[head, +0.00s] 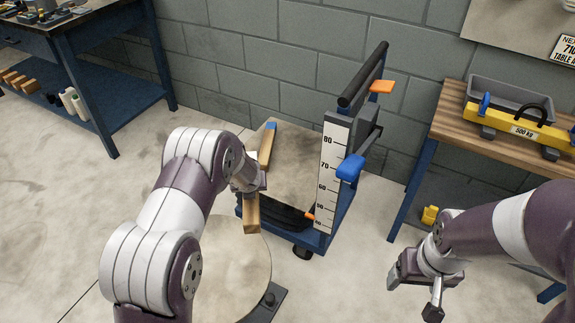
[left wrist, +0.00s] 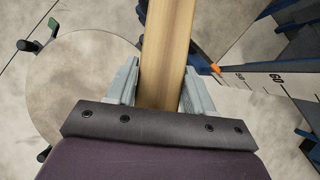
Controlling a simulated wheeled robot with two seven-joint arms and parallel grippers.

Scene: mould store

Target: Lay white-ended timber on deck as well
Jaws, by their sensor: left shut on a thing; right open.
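My left gripper (head: 254,187) is shut on a tan timber (head: 251,216), above the left side of the lift truck's deck (head: 292,172). In the left wrist view the timber (left wrist: 168,45) sits between both fingers and runs out of the top edge. No white end shows on it. Beyond the gripper, a length of timber with a blue end (head: 270,127) shows at the deck's left side. I cannot tell whether it is separate from the gripped timber. My right gripper (head: 413,294) is open and empty, above the floor at the lower right.
The truck's upright scale (head: 333,165) and blue mast stand right of the deck. A round plate (head: 228,262) is on the near side. A wooden-topped bench (head: 451,123) with a yellow 500 kg beam is at the right. A blue bench (head: 90,100) with wood blocks (head: 20,81) is at the left.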

